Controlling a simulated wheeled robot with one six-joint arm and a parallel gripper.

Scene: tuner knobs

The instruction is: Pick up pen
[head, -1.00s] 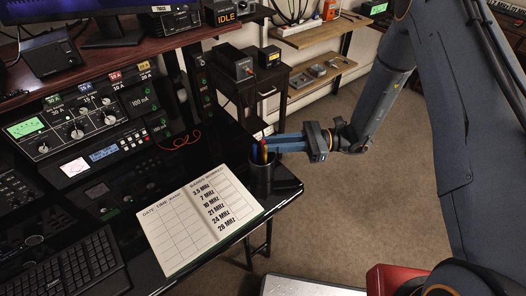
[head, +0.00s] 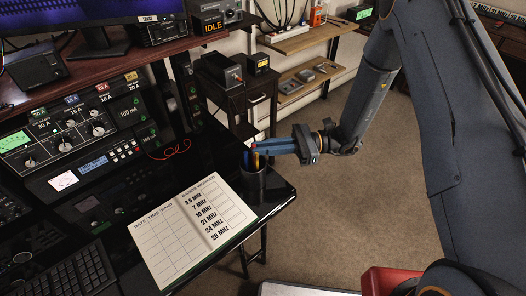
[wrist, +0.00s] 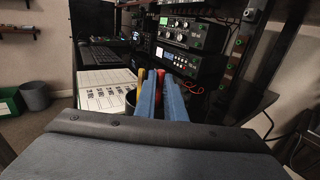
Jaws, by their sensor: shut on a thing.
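A dark round pen cup (head: 252,188) stands at the right end of the black desk, beside the open notebook. Pens stand in it, with blue and orange ones showing at its rim. My gripper (head: 254,150) reaches in from the right, its blue fingers level just above the cup. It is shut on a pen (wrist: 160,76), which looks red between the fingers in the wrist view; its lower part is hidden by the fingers. A yellow pen (wrist: 140,76) shows just left of the fingers there. The cup is mostly hidden behind the fingers in that view.
The open notebook (head: 170,245) lies left of the cup. Radio equipment (head: 75,135) and a keyboard (head: 65,280) take up the left. A small dark cabinet with boxes (head: 245,90) stands behind. The floor right of the desk (head: 370,215) is clear.

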